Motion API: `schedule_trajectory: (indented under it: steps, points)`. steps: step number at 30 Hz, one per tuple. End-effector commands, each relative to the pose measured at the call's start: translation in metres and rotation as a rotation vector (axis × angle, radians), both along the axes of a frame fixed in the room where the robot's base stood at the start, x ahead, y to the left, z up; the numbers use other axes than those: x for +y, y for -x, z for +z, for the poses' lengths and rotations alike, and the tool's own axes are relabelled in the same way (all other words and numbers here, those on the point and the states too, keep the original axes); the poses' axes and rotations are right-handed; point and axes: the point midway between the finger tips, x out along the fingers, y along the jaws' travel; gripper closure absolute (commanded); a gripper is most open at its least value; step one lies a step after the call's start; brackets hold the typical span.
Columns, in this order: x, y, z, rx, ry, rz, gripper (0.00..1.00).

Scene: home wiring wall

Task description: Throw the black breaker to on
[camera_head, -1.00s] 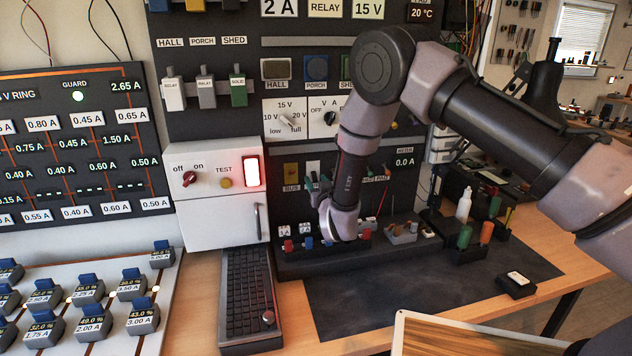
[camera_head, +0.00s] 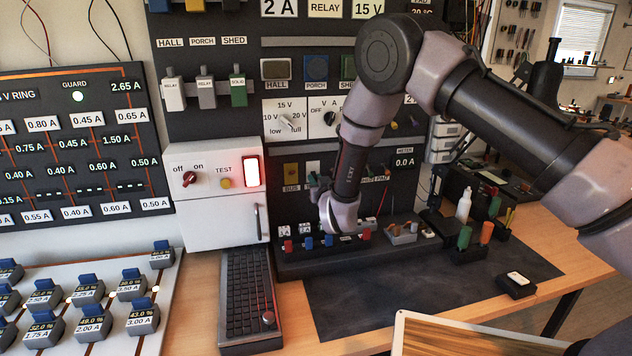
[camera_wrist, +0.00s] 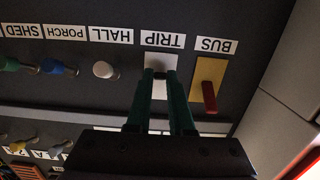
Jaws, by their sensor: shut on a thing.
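In the wrist view, which shows the panel upside down, my gripper (camera_wrist: 160,78) is at the white plate (camera_wrist: 159,62) labelled TRIP. Its two dark green fingers are closed around a small dark lever (camera_wrist: 160,76), the black breaker, mostly hidden between the tips. Beside it is a yellow plate labelled BUS with a red lever (camera_wrist: 209,97). In the head view my gripper (camera_head: 319,187) is at the lower panel, right of the yellow BUS plate (camera_head: 291,172). My wrist hides much of the area there, and I cannot read the lever's position.
HALL's white knob (camera_wrist: 104,69) sits close beside the TRIP plate. A white box (camera_head: 215,215) with a lit red-edged lamp stands left of the gripper. A dark rack (camera_head: 310,263) with coloured pieces lies below. The dark mat (camera_head: 400,300) in front is mostly clear.

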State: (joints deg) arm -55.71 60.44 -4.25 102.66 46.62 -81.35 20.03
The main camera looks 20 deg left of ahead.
Motion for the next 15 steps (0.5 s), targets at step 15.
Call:
schedule_trajectory:
  steps: [15]
  points:
    - [0.002,0.000,0.022,0.361,0.221,0.003,1.00]
